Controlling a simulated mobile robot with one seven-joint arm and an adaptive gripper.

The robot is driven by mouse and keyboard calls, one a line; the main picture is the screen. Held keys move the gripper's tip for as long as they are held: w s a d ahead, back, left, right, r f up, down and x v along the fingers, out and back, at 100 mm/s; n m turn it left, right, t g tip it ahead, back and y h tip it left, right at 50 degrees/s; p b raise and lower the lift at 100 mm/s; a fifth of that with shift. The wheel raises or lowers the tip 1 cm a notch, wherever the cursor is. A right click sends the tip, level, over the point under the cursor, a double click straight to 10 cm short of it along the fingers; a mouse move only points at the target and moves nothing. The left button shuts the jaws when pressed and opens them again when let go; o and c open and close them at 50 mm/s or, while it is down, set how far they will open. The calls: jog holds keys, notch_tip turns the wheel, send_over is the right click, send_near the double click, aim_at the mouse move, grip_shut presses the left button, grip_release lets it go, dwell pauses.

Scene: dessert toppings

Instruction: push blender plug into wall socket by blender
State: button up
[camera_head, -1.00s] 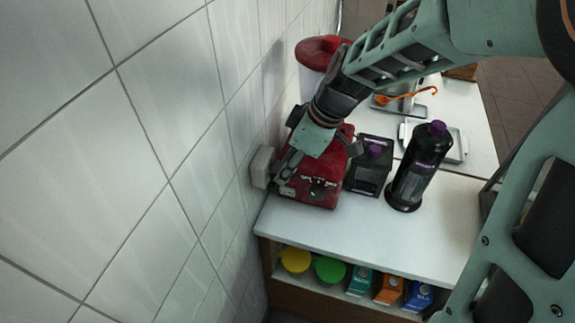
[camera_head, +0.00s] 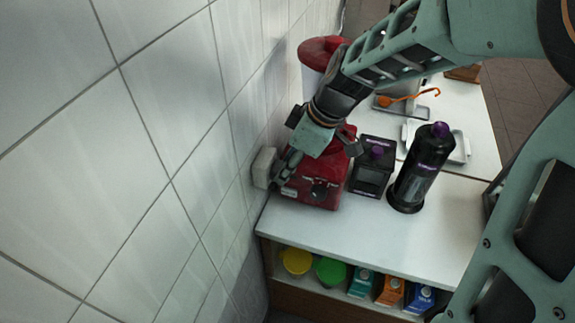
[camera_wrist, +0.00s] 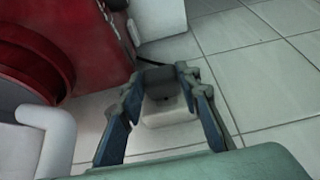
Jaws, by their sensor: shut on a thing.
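The wall socket (camera_head: 264,168) is a pale box on the tiled wall, left of the red blender (camera_head: 318,186). It also shows in the wrist view (camera_wrist: 168,112), low between my fingers, with a small dark hole in its face. My gripper (camera_head: 279,170) is close beside the socket. In the wrist view my gripper (camera_wrist: 165,88) is shut on a dark grey block, the blender plug (camera_wrist: 162,76), with a dark cord behind it. The plug appears beside the socket's edge; I cannot tell whether they touch. The blender's red body (camera_wrist: 85,35) fills the upper left there.
A dark box with a purple top (camera_head: 372,168) and a black bottle (camera_head: 420,168) stand right of the blender. A red-lidded white container (camera_head: 322,52) is behind it. The counter front (camera_head: 345,228) is clear. The tiled wall bounds the left.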

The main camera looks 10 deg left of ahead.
jog(key=shift+d, duration=0.1)
jog(key=shift+d+b, duration=0.3)
jog(key=shift+d, duration=0.25)
jog(key=shift+s+d, duration=0.1)
jog(key=shift+a+b, duration=0.3)
jog(key=shift+a, duration=0.5)
dwell(1.3)
jog(key=o, duration=1.3)
